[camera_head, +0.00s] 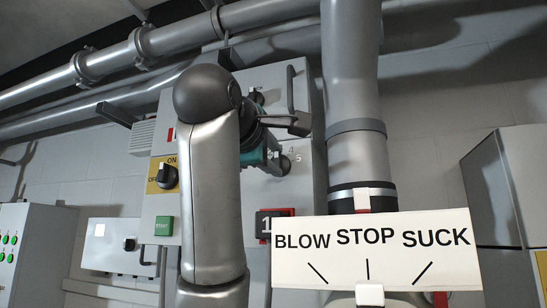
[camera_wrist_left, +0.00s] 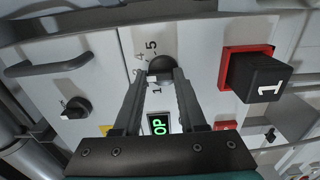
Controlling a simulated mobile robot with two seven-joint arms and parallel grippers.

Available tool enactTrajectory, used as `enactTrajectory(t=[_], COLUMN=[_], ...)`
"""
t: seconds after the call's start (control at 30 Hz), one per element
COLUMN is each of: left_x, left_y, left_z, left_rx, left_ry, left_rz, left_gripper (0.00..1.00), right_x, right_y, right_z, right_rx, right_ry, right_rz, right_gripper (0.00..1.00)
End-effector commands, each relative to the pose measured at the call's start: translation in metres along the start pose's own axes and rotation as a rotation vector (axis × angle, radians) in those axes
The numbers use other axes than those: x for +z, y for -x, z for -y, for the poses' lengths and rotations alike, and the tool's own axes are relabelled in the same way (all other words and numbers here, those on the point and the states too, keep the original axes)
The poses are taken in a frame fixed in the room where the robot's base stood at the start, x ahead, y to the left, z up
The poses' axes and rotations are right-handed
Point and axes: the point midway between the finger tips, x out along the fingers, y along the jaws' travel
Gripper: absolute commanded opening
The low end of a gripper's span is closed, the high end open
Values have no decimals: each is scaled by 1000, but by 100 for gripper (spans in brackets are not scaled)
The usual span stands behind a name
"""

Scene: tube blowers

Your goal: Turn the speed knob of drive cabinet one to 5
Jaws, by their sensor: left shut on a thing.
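Drive cabinet one (camera_head: 305,190) is a pale grey wall box behind my arm. Its speed knob (camera_wrist_left: 163,66) is round and dark, with scale digits around it; "5" and "4" show above it in the left wrist view and "1" below. The knob also shows in the head view (camera_head: 285,165), partly hidden by my gripper. My left gripper (camera_wrist_left: 161,76) is shut on the knob, one finger at each side. Which digit the knob points to cannot be told. My right gripper is not in view.
A black block marked 1 (camera_wrist_left: 258,76) on a red base sits beside the knob. A black ON/OFF switch (camera_head: 167,177) and green START button (camera_head: 164,226) are at the cabinet's left. A BLOW STOP SUCK sign (camera_head: 375,254) and large pipe (camera_head: 352,65) stand at right.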

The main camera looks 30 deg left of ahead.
Motion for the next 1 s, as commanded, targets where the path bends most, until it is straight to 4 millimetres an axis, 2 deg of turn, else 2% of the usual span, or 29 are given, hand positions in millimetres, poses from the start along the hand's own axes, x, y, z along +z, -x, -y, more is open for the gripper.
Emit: enactTrajectory(t=[0.37,1.0], left_x=[2,4], left_y=[0,0], left_z=[2,4], left_rx=[-1,-3], left_ry=[-144,-734], left_rz=[3,2], left_gripper=[0,0], right_x=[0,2], right_y=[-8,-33], right_z=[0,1], right_rx=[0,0], right_ry=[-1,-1], right_rz=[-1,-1], right_gripper=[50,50])
